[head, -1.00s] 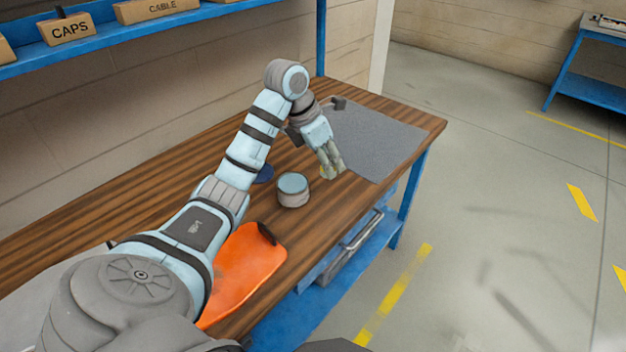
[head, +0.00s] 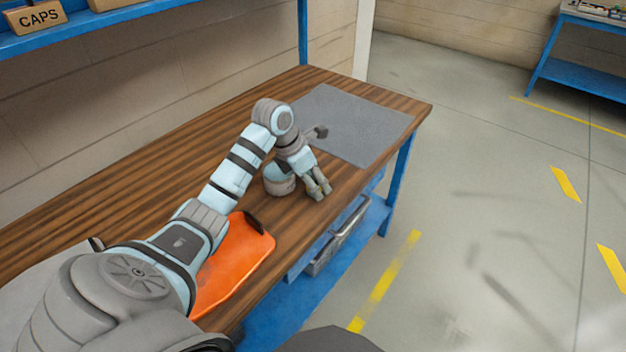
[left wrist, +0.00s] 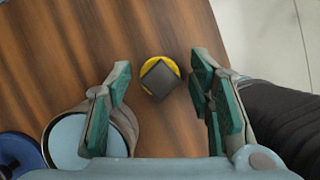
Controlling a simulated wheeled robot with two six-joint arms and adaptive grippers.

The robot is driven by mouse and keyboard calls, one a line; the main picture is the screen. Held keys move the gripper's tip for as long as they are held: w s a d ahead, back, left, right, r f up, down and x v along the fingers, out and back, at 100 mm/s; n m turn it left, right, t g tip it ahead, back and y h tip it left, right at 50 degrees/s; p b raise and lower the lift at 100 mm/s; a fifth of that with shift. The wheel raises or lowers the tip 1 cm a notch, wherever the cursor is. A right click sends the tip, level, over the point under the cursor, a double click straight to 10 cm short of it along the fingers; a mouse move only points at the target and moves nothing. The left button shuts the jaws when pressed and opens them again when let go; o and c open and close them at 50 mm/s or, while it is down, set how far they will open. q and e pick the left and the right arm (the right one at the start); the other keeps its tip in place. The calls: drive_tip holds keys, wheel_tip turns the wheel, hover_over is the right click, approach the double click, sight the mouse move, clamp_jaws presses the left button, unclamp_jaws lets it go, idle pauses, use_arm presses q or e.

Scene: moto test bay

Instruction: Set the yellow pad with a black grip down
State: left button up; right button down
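The yellow pad with a black grip (left wrist: 150,62) shows in the left wrist view as a yellow disc with a dark square grip on top. It appears to lie on the wooden workbench, grip facing up. My left gripper (head: 319,186) is low over the bench near its front edge. In the left wrist view its two green-padded fingers are spread wide, one each side of the pad, with clear gaps and no contact. The pad cannot be made out in the head view, where the gripper is in the way. My right gripper is not in view.
A round grey tin with a pale blue top (head: 277,183) stands close beside the gripper; it also shows in the left wrist view (left wrist: 66,142). A dark blue round item (left wrist: 18,152) is beyond it. A grey mat (head: 360,125) and an orange board (head: 240,255) lie on the bench (head: 130,180).

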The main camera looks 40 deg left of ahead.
use_arm(q)
drive_tip(key=shift+r, duration=0.35)
drive_tip(key=p+v, duration=0.2)
drive_tip(key=v, duration=0.9)
drive_tip(key=shift+r, duration=0.35)
drive_tip(key=shift+s+a, duration=0.1)
drive_tip(key=shift+s, duration=0.05)
